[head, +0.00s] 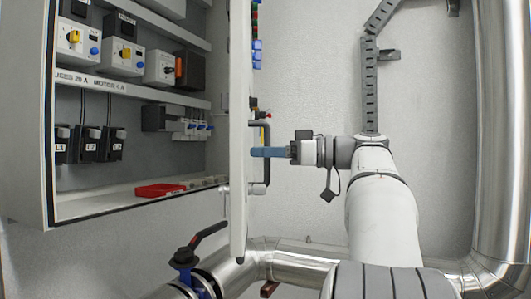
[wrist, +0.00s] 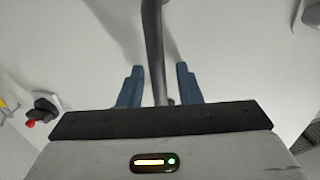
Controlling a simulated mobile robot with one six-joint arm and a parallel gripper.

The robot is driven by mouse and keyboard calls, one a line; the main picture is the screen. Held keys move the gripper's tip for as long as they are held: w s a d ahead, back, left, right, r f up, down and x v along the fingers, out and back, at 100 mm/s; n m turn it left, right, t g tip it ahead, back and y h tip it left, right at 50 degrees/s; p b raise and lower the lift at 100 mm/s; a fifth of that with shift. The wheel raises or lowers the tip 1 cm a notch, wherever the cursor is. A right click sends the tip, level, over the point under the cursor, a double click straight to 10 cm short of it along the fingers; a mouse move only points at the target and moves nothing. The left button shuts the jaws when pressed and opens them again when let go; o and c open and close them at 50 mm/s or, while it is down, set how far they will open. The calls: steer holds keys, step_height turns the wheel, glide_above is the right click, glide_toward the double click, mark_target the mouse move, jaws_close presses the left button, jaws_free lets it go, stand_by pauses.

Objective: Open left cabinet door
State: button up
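The grey cabinet (head: 47,120) stands at the left with its interior exposed. Its door (head: 239,120) stands swung out and shows nearly edge-on in the head view. A dark bar handle (head: 266,132) is on the door's right-hand face. My gripper (head: 256,152) points left at the door, its blue fingers at the handle. In the wrist view the handle (wrist: 153,45) runs between the two fingers of my gripper (wrist: 158,75). Gaps show on both sides of the bar, so the fingers are open around it, not clamped.
Inside the cabinet are switches and breakers (head: 90,145) and a red tray (head: 160,190). A metal pipe (head: 300,262) and a valve with a red-tipped lever (head: 205,238) lie below the door. A large vertical pipe (head: 500,120) stands at the right.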

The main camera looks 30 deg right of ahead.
steer(key=shift+s+d, duration=0.2)
steer(key=shift+d, duration=0.1)
steer(key=v, duration=0.7)
stand_by(0.3)
